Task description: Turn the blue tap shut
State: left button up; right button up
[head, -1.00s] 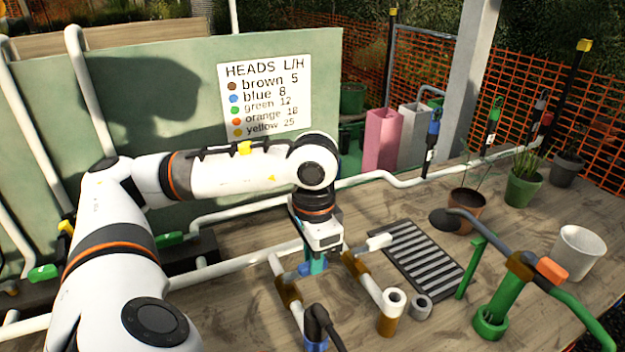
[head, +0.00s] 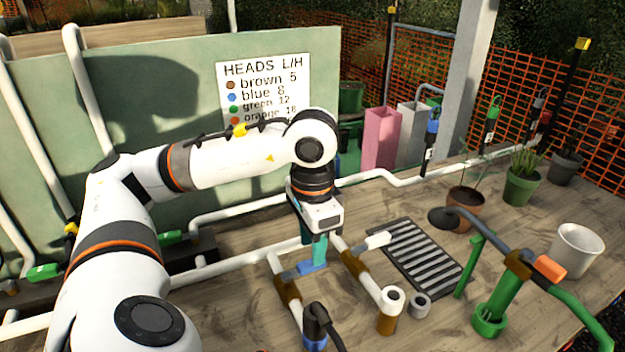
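The blue tap (head: 312,267) has a flat blue lever on the left of two short white pipes. The lever points right, across the gap between the pipes. My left gripper (head: 313,246) points down with teal fingers just above the lever. Two fingers show apart, one nearer and one farther, with nothing seen between them. The near fingertip overlaps the lever's far edge in the picture, so I cannot tell whether they touch. My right gripper is out of view.
A second tap with a white lever (head: 378,240) stands close on the right. A black hose end (head: 316,318) is in front. A drain grate (head: 425,262), green hand pump (head: 492,312) and white pot (head: 577,250) stand farther right. A white pipe (head: 245,260) runs behind.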

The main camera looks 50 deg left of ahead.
pick_arm(q)
notch_tip(320, 180, up, 9)
jog(key=p, duration=0.3)
dwell(0.5)
